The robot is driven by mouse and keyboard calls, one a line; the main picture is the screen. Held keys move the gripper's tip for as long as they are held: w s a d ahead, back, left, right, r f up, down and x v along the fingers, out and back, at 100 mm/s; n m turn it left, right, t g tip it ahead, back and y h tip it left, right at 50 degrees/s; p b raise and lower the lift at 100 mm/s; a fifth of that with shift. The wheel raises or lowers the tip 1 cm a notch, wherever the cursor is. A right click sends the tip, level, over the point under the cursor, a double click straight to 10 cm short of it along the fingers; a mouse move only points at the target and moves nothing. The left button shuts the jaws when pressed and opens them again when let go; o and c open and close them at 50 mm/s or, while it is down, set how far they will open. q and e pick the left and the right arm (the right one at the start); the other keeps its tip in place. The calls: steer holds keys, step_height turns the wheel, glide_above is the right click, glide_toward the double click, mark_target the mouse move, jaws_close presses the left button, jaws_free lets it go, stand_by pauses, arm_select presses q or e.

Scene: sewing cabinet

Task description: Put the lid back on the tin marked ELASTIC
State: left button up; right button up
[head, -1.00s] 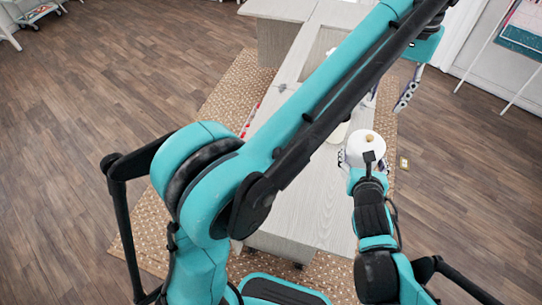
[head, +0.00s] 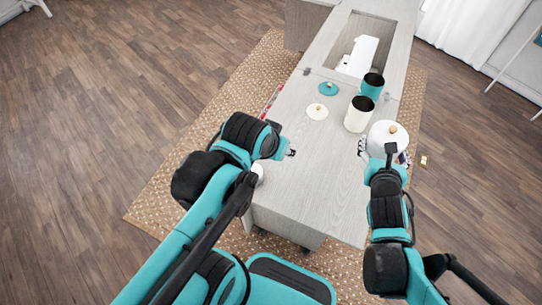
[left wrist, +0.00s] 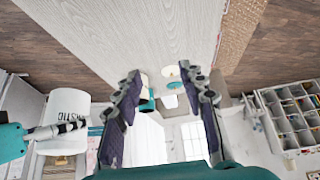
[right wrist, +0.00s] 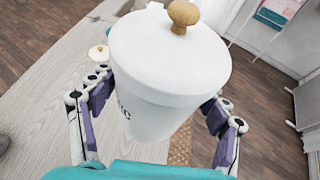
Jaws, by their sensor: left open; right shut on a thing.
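The white tin (right wrist: 150,110) is held upright in my right gripper (right wrist: 162,88), whose fingers are shut on its sides. The lettering "STIC" shows on it, upside down, in the left wrist view (left wrist: 66,112). A white lid (right wrist: 165,50) with a wooden knob lies on top of this tin and looks level; the lid also shows in the head view (head: 383,139). My left gripper (head: 290,152) is open and empty over the cabinet top, left of the held tin and apart from it. The left fingers also show spread in the left wrist view (left wrist: 162,78).
An open cream tin (head: 357,117) and an open teal tin (head: 371,89) stand on the cabinet top (head: 310,190). A cream lid (head: 317,112) and a teal lid (head: 328,89) lie left of them. A recess with a white machine (head: 359,57) is behind. The front of the top is mostly clear.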

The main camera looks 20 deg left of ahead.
arm_select(q)
steer(key=s+f, duration=0.1)
steer(key=s+a+f, duration=0.1)
steer(key=f, duration=0.1)
steer(key=shift+a+f+t, duration=0.1)
steer(key=shift+a+t, duration=0.1)
steer(key=shift+t, duration=0.1)
arm_select(e)
steer(key=shift+w+f, duration=0.25)
steer(key=shift+w, duration=0.25)
arm_select(q)
steer(key=shift+w+f, duration=0.15)
steer(key=shift+f, duration=0.1)
arm_select(e)
steer(key=w+d+f+m+h, duration=0.1)
steer(key=w+d+f, duration=0.1)
steer(key=w+f, duration=0.5)
steer(key=shift+w+f+h, duration=0.2)
steer(key=shift+f+h, duration=0.1)
steer(key=shift+f, duration=0.1)
steer(key=shift+d, duration=0.1)
arm_select(q)
step_height(320, 180, down, 4)
steer(key=b, duration=0.4)
steer(key=shift+b, duration=0.35)
arm_select(e)
steer(key=w+a+f, duration=0.6)
steer(key=a+f, duration=0.1)
steer(key=a, duration=0.3)
